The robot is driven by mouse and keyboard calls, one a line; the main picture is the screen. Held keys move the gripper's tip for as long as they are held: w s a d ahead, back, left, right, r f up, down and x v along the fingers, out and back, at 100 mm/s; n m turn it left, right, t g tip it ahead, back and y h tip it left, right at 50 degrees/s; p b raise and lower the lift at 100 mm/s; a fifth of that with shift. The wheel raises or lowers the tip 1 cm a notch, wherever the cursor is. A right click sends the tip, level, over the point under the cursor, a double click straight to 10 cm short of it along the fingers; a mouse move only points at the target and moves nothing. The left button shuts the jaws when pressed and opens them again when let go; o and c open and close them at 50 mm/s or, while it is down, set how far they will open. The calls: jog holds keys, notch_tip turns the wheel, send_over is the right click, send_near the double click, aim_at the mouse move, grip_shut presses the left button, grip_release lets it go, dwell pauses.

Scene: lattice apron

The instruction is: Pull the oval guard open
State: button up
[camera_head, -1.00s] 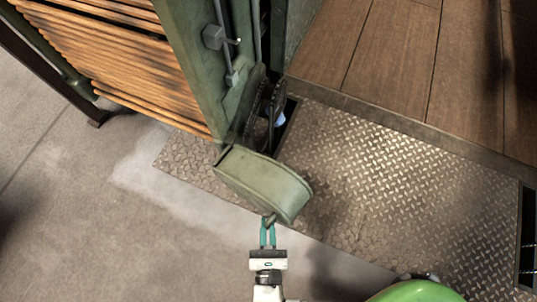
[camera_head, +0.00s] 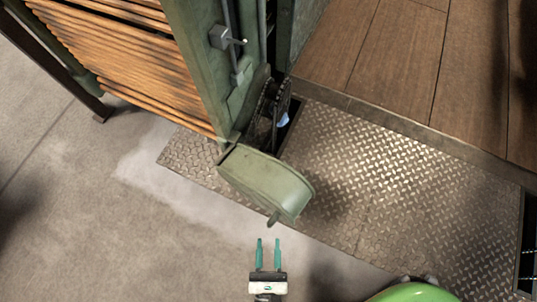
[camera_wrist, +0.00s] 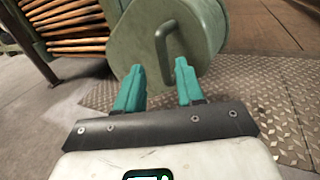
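The oval guard (camera_head: 266,184) is a green, rounded metal cover at the foot of the green frame. It stands swung out from the frame, with a dark sprocket and chain (camera_head: 270,105) exposed behind it. Its bar handle (camera_head: 273,217) is on the side facing me; the handle also shows in the wrist view (camera_wrist: 164,52). My gripper (camera_head: 269,241) has teal fingers, spread apart and empty, just short of the handle in the head view. In the wrist view my gripper (camera_wrist: 158,80) has the handle beyond and between its fingertips.
Wooden slats (camera_head: 120,60) fill the frame at the left. A diamond-plate metal strip (camera_head: 370,180) runs under the guard to the right, beside a raised wooden floor (camera_head: 420,60). Bare concrete (camera_head: 150,240) lies open at the lower left.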

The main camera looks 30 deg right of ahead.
jog(key=shift+v, duration=2.3)
